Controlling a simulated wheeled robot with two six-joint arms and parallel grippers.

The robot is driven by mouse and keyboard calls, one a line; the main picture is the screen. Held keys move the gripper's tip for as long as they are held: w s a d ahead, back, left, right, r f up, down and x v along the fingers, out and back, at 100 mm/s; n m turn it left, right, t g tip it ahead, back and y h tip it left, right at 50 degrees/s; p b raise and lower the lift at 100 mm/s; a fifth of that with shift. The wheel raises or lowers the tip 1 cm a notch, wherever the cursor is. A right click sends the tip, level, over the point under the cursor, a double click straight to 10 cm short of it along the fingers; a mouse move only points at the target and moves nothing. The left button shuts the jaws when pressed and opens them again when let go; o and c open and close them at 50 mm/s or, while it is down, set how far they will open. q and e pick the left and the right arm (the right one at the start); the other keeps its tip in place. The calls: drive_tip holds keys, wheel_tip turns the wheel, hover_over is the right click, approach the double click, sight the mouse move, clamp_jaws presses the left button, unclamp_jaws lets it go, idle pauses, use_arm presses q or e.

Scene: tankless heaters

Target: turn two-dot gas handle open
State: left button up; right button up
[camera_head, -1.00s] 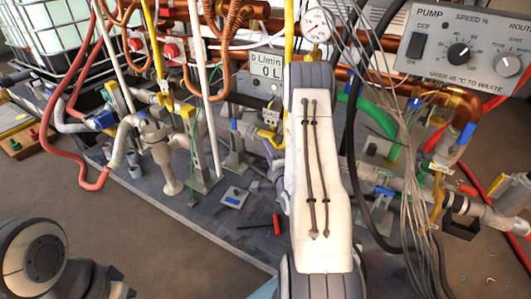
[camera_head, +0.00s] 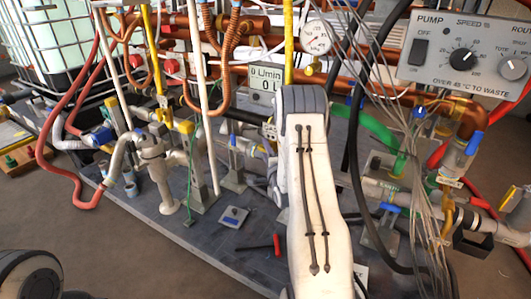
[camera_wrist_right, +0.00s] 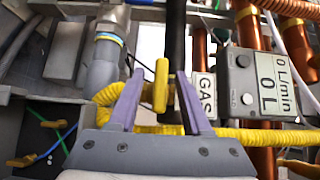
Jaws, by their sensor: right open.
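In the right wrist view a yellow handle (camera_wrist_right: 161,86) stands upright in front of a dark pipe, beside a GAS label (camera_wrist_right: 204,95). I cannot make out any dots on it. My right gripper (camera_wrist_right: 160,77) is open, with one finger on each side of the handle. Whether either finger touches it I cannot tell. In the head view my right forearm crosses the middle and hides the gripper's jaws. The GAS label area (camera_head: 270,131) shows just left of that forearm. Part of my left arm shows at the lower left; its gripper is out of view.
A flow meter (camera_wrist_right: 270,83) stands right of the handle in the wrist view, close to the right finger. A yellow corrugated hose (camera_wrist_right: 265,136) runs beside the gripper. Copper pipes, hanging wires and a pump box (camera_head: 465,52) crowd the head view.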

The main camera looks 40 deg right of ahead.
clamp_jaws()
